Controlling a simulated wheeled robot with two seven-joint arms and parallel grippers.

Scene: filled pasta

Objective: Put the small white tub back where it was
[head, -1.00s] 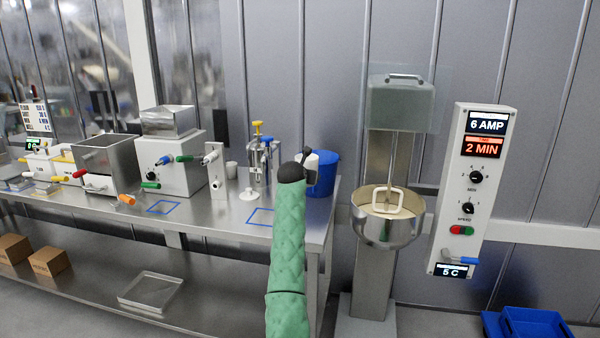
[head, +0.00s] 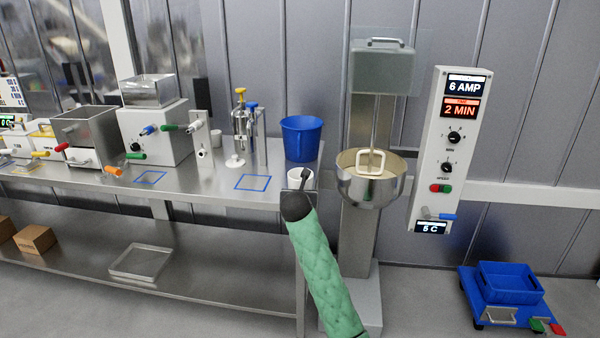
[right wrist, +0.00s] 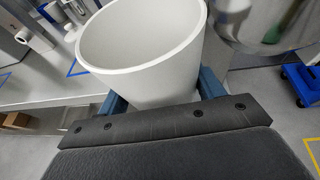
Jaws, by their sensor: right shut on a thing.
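The small white tub (head: 300,179) is at the right front end of the steel table, in front of the blue bucket. It is upright and looks empty in the right wrist view (right wrist: 140,48). My right gripper (right wrist: 160,93) is shut on it, with one blue finger on each side. In the head view, the dark wrist of my green right arm hides part of the tub. I cannot tell whether the tub's base touches the table. My left gripper is not in view.
The blue bucket (head: 301,138) stands just behind the tub. A blue square outline (head: 253,183) on the table is empty. A mixer bowl (head: 370,188) is close to the right. A blue crate trolley (head: 505,285) is on the floor at the right.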

